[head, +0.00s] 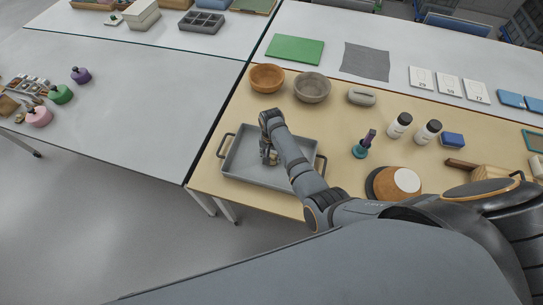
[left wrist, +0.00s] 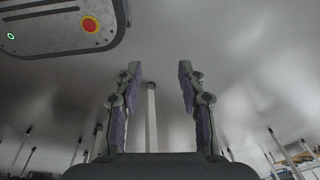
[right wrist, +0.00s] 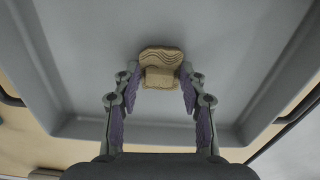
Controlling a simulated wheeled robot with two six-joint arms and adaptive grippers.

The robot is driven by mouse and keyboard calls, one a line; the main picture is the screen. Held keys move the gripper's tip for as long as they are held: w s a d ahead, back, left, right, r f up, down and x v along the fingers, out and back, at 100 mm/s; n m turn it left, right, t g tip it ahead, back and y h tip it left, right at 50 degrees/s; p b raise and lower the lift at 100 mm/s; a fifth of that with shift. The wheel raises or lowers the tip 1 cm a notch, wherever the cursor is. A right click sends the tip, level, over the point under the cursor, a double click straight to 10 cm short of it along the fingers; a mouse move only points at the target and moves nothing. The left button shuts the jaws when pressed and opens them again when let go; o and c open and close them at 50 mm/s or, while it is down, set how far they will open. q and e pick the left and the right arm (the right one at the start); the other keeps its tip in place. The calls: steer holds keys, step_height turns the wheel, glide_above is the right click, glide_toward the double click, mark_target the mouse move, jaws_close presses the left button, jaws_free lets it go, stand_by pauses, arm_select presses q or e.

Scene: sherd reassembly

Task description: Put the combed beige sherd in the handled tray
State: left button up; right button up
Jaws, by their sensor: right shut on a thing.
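The combed beige sherd (right wrist: 160,58) shows in the right wrist view, with wavy grooves across its face. My right gripper (right wrist: 160,80) is shut on it, with one finger on each side. The grey handled tray (right wrist: 70,60) fills the space beyond the sherd. In the head view the tray (head: 235,172) lies on the beige table, and my right gripper (head: 269,158) points down inside its rim. I cannot tell whether the sherd touches the tray floor. My left gripper (left wrist: 155,100) is open and empty in the left wrist view, above the floor.
A brown bowl (head: 267,78) and a grey bowl (head: 312,88) stand behind the tray. A teal and purple item (head: 363,146) and two white jars (head: 400,125) stand to its right. A brown pot form (head: 395,182) lies near my right arm. The white table (head: 120,110) is partly clear.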

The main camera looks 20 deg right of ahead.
steer(key=o, duration=0.8)
steer(key=shift+f, duration=0.15)
steer(key=o, duration=0.3)
steer(key=shift+o, duration=0.2)
steer(key=shift+w+r+p, duration=0.1)
steer(key=shift+r+p, duration=0.25)
steer(key=shift+r, duration=0.15)
arm_select(q)
step_height(320, 180, up, 13)
steer(key=s+p, duration=0.2)
steer(key=p, duration=1)
steer(key=shift+f, duration=0.15)
arm_select(e)
step_height(320, 180, up, 12)
steer(key=shift+f, duration=0.25)
arm_select(q)
steer(key=shift+a, duration=0.1)
arm_select(e)
steer(key=shift+f, duration=0.1)
